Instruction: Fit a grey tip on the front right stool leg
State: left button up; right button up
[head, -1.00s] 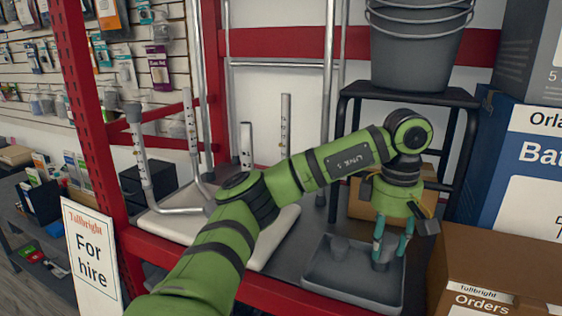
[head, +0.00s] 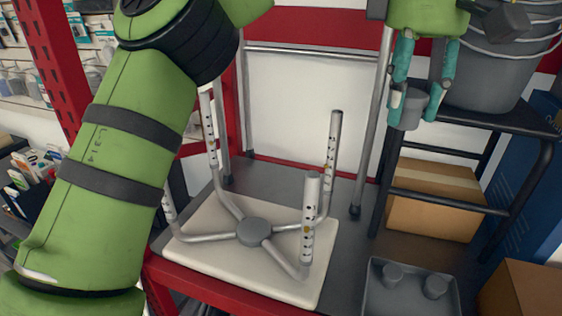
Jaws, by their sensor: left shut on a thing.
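My left gripper (head: 414,112) is at the upper right, its teal fingers shut on a grey tip (head: 409,106) that hangs in the air, right of the stool and above the tray. The stool (head: 253,232) lies upside down on its pale seat (head: 240,274), bent metal legs pointing up. The front right leg (head: 308,215) stands upright, with small dark holes and no grey tip on its upper end. The back right leg (head: 332,150) rises behind it. The front left leg is mostly hidden behind my left arm. My right gripper is not in view.
A chrome pole (head: 372,130) stands behind the seat. Red shelf posts edge the left.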

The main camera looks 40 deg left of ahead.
pick_arm(q)
jog(key=a+f+b, duration=0.1)
jog(key=a+f, duration=0.2)
jog(key=a, duration=0.1)
send_over(313, 174)
notch_tip(313, 174, down, 4)
jog(key=shift+a+r, duration=0.15)
jog(key=f, duration=0.3)
jog(key=shift+d+f, duration=0.25)
jog(key=shift+f, duration=0.15)
jog(key=shift+a+f, duration=0.15)
jog(key=shift+a, duration=0.05)
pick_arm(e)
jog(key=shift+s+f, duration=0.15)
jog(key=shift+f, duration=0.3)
pick_arm(q)
jog(key=shift+d+f, duration=0.2)
jog(key=shift+f, duration=0.1)
jog(key=shift+a+f+b, duration=0.1)
jog(key=shift+f+b, duration=0.2)
jog(key=shift+b, duration=0.1)
jog(key=o, duration=1)
jog(key=shift+o, duration=0.2)
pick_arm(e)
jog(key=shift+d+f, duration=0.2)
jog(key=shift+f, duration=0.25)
